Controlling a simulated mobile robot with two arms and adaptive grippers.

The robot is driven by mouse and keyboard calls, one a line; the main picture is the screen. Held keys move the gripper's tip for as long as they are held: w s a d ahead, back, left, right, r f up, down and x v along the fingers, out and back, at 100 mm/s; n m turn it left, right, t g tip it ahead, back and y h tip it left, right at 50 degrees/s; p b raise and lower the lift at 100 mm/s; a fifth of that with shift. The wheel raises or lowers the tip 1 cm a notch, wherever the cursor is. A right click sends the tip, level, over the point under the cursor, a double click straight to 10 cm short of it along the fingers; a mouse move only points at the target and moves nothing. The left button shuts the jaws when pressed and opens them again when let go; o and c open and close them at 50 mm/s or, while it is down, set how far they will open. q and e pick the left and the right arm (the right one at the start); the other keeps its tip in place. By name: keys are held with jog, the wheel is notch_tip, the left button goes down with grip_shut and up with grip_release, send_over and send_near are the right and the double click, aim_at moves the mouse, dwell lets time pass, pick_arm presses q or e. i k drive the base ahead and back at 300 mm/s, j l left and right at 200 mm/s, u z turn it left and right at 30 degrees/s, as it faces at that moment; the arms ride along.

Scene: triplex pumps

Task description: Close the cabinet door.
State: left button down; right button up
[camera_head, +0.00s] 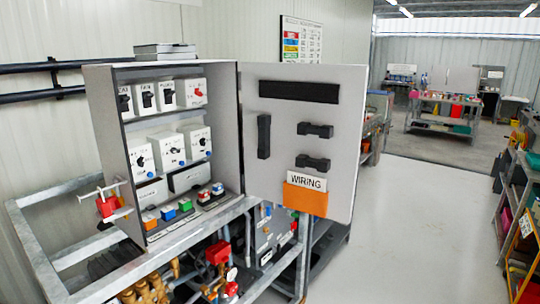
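The grey cabinet (91,105) stands open on a metal frame, left of centre. Inside it are rows of white switch boxes with black knobs, and coloured buttons along the bottom. Its door (345,140) is hinged at the cabinet's right edge and swung wide open to the right, with its inner face toward me. The door carries a black strip, black handle-like pieces and an orange pocket (305,199) with a card reading "WIRING". Neither of my grippers shows in the head view.
The metal frame (40,262) holds pipes, brass fittings and red valves below the cabinet. A shelf rack (515,190) stands at the right edge. The pale floor (410,235) between the door and the rack is clear. Workbenches stand at the back.

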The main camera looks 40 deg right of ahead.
aim_at(306, 118)
jog(key=l+u, duration=0.4)
jog(key=l, duration=0.35)
jog(key=l+u, duration=0.35)
jog(key=l, duration=0.95)
jog(key=k+l, duration=0.1)
jog(key=l, duration=0.45)
jog(key=l+u, duration=0.1)
jog(key=l, duration=0.5)
jog(key=k+l, duration=0.15)
jog(key=l, duration=0.4)
jog(key=l+u, duration=0.1)
jog(key=l, duration=0.45)
jog(key=k, duration=0.05)
